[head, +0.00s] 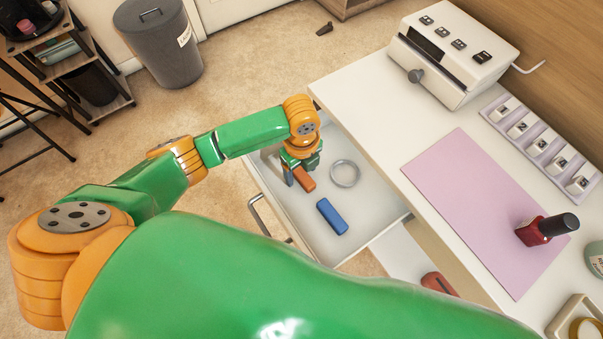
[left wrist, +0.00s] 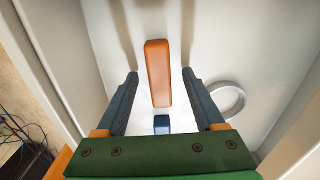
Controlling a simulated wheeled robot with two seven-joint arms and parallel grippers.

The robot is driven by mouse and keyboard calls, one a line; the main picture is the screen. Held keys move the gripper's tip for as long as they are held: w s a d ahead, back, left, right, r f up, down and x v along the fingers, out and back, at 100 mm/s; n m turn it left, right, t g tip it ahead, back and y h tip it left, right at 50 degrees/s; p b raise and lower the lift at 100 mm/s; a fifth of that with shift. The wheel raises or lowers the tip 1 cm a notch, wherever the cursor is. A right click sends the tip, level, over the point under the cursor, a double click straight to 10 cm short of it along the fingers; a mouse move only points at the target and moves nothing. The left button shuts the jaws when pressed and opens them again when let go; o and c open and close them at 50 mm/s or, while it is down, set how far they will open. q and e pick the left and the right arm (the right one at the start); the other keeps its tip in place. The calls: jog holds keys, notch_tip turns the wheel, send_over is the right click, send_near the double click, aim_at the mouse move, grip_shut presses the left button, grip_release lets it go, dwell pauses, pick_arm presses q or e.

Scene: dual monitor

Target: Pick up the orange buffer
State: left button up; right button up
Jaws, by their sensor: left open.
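The orange buffer (head: 305,179) is a small block lying in the open white drawer (head: 290,212). In the left wrist view the orange buffer (left wrist: 158,73) lies lengthwise between and beyond the fingers, with clear gaps on both sides. My left gripper (head: 296,176) points down into the drawer over the buffer and partly hides it. In its wrist view my left gripper (left wrist: 160,85) is open and empty. My right gripper is not in view.
A blue block (head: 332,216) and a clear ring (head: 345,173) lie in the same drawer. The drawer walls stand close around my left gripper. The tabletop above holds a pink mat (head: 470,200), a red nail polish bottle (head: 540,232) and a white machine (head: 452,52).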

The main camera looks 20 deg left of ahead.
pick_arm(q)
jog(key=shift+s+r, duration=0.1)
jog(key=c, duration=0.3)
grip_shut()
jog(key=shift+r, duration=0.1)
